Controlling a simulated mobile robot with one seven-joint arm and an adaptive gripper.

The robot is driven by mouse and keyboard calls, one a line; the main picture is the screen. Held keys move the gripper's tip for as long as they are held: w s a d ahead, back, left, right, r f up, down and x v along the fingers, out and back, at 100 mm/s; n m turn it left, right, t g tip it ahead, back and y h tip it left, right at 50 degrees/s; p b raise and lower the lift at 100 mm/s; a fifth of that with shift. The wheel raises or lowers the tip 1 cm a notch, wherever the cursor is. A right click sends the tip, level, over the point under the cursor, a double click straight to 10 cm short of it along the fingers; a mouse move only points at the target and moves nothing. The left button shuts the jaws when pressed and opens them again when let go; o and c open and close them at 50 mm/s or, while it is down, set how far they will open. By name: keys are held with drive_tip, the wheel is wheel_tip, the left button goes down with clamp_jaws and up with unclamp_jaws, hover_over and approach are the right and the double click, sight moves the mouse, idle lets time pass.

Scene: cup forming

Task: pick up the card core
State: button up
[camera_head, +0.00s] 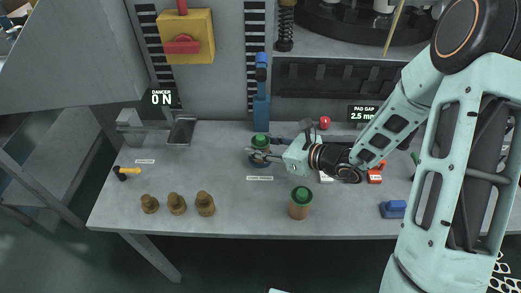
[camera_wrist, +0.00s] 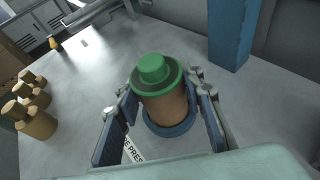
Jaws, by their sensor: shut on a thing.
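A brown card core (camera_wrist: 165,108) with a green cap stands between my fingers in the wrist view. In the head view its green cap (camera_head: 260,141) shows at the back middle of the bench. Its lower end is at a round blue base (camera_wrist: 171,127); I cannot tell whether it is lifted off it. My gripper (camera_wrist: 166,92) is shut on the core, one blue-padded finger on each side. In the head view my gripper (camera_head: 259,156) reaches in from the right. A second brown core with a green cap (camera_head: 300,204) stands apart, nearer the front edge.
Several brass-brown pieces (camera_head: 177,204) stand at the front left. A blue post (camera_head: 261,105) rises close behind the held core. A yellow-handled tool (camera_head: 127,172) and a metal tray (camera_head: 182,130) are at the left. A blue block (camera_head: 393,209) lies at the right.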

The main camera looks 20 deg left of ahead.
drive_tip(key=shift+c, duration=0.8)
drive_tip(key=shift+r, duration=0.9)
drive_tip(key=s+d+r+p, duration=0.1)
drive_tip(key=s+r+p, duration=0.3)
drive_tip(key=s+r, duration=0.3)
drive_tip(key=shift+s+d+r, duration=0.15)
drive_tip(key=shift+d+r, duration=0.2)
drive_tip(key=shift+r, duration=0.55)
drive_tip(key=shift+r+p, duration=0.1)
drive_tip(key=shift+p, duration=0.65)
